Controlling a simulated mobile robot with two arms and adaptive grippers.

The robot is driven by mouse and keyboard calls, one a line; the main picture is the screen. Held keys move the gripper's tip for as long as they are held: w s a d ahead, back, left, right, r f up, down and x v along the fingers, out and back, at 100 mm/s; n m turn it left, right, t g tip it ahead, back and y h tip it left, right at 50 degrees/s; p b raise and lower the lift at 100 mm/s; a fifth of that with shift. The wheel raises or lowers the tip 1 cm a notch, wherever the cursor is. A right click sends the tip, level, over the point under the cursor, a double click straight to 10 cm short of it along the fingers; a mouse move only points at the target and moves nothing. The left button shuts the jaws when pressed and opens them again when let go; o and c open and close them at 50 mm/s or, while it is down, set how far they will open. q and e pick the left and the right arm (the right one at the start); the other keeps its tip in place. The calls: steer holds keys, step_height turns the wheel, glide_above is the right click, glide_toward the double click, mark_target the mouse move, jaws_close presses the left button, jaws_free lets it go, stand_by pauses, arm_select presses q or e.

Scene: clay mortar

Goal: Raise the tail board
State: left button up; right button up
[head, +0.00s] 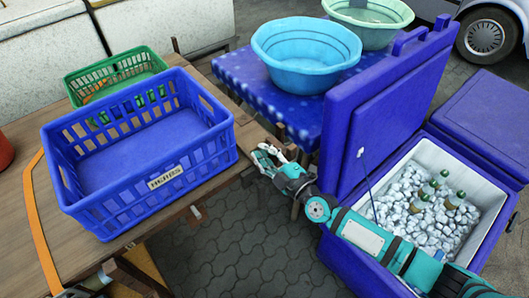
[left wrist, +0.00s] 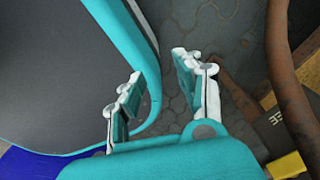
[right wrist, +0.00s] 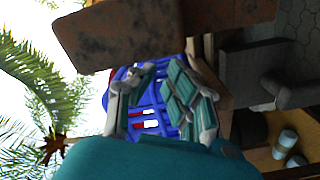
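The wooden bed (head: 20,235) carries a blue crate. A wooden board end (head: 252,138) shows at its right edge, beside my right gripper (head: 268,158); I cannot tell for sure that it is the tail board. In the right wrist view a worn brown board (right wrist: 120,32) lies across the top, above the fingers of my right gripper (right wrist: 157,85), which are apart with no board visible between them. My left gripper (left wrist: 158,68) is open and empty over paving in the left wrist view. Only a teal bit of my left arm shows at the head view's bottom left.
The blue crate (head: 150,215) and a green crate (head: 112,72) stand on the bed. An open cooler (head: 350,235) of ice and bottles is close under my right arm. A blue basin (head: 305,65) stands on a blue-covered table. Paving (head: 235,245) lies free between bed and cooler.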

steer(key=o, duration=0.4)
steer(key=shift+o, duration=0.2)
steer(key=p+v, duration=0.5)
steer(key=v, duration=1.5)
stand_by(0.9)
steer(key=shift+r, duration=0.15)
steer(key=v, duration=1.2)
steer(key=shift+p, duration=0.35)
steer(key=shift+c, duration=0.2)
